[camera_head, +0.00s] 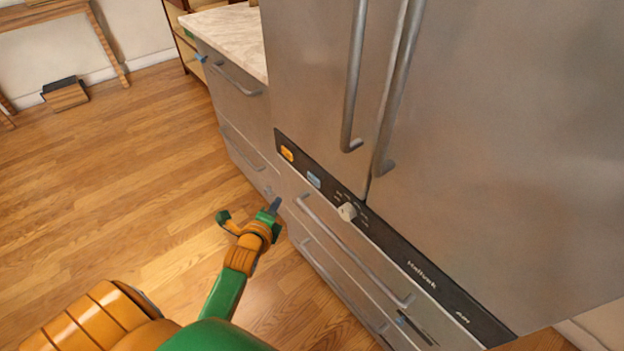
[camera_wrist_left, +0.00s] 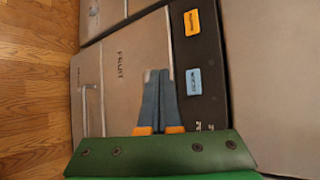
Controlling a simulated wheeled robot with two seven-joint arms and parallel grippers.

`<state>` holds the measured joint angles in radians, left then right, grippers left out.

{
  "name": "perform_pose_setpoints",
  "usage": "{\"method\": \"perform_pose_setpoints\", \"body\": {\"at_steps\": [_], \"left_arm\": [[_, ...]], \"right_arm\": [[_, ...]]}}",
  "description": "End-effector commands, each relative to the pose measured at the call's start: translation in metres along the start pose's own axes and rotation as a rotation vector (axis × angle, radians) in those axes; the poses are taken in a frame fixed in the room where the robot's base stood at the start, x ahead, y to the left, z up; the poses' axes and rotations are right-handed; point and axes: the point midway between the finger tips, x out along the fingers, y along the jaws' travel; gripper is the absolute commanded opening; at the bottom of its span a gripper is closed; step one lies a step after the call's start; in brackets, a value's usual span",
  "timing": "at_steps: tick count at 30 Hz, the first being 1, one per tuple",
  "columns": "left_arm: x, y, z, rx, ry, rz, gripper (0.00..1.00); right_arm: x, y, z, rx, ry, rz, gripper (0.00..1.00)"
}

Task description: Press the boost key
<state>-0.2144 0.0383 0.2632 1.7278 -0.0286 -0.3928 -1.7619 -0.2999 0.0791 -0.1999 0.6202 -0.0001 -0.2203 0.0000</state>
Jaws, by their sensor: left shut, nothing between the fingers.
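A dark control strip (camera_head: 396,246) runs across the steel appliance, with an orange key (camera_head: 287,153) at its left end and a blue key (camera_head: 314,179) beside it. In the left wrist view the orange key (camera_wrist_left: 192,22) is at the top and the blue key (camera_wrist_left: 194,81) below it. Their labels are too small to read, so I cannot tell which is boost. My left gripper (camera_head: 276,202) is shut and empty, below and left of the blue key, apart from both keys. In the wrist view its fingertips (camera_wrist_left: 157,76) show left of the strip. My right gripper is out of view.
A pale knob (camera_head: 347,211) sits on the strip right of the keys. Long door handles (camera_head: 354,75) stand out above, and a drawer handle (camera_head: 352,251) below. A counter (camera_head: 232,35) with drawers adjoins at left. The wooden floor (camera_head: 130,170) at left is mostly clear.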

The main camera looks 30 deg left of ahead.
Motion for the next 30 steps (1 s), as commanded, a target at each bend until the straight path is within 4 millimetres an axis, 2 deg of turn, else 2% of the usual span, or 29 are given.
{"method": "perform_pose_setpoints", "body": {"at_steps": [5,14,18,30], "left_arm": [[0.011,-0.004,-0.008,-0.006,0.0,-0.002,0.0],[0.043,-0.026,-0.032,-0.006,0.001,-0.002,0.0],[0.054,-0.036,-0.039,-0.003,0.002,0.0,0.0],[0.061,-0.044,-0.045,-0.002,0.001,0.002,0.0]], "right_arm": [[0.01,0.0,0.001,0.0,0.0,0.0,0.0],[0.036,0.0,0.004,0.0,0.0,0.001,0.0],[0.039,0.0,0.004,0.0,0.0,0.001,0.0],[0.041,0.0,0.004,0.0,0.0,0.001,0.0]]}}
